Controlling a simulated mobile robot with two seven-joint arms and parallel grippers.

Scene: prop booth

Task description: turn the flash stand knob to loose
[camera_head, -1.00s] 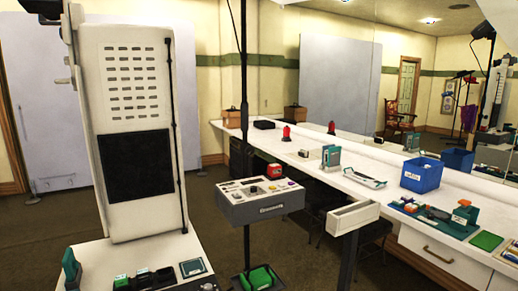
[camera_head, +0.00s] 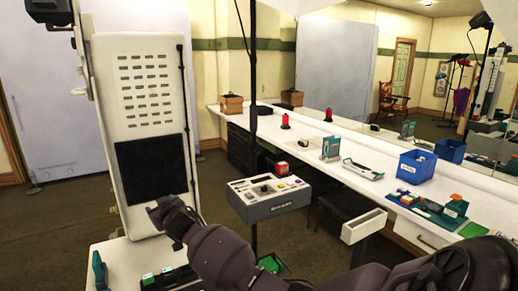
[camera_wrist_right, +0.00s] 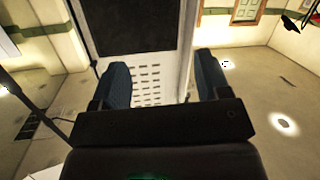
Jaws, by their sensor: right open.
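A grey control box (camera_head: 268,199) is mounted on a thin black upright pole (camera_head: 253,120) in the head view. Its light top panel carries a dark knob (camera_head: 262,189) and several small controls; I cannot read any loose mark or tell which control is the stand's knob. My right arm reaches in from the lower right, and its gripper end (camera_head: 164,213) is left of the box, in front of the tall white panel. The right wrist view shows its two fingers (camera_wrist_right: 163,84) spread apart, with nothing between them but the distant panel. My left gripper is out of view.
A tall white panel (camera_head: 138,75) with a black square stands at the left on a white table (camera_head: 112,252). A long white counter (camera_head: 315,150) runs along the right with a blue bin (camera_head: 416,167) on it.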

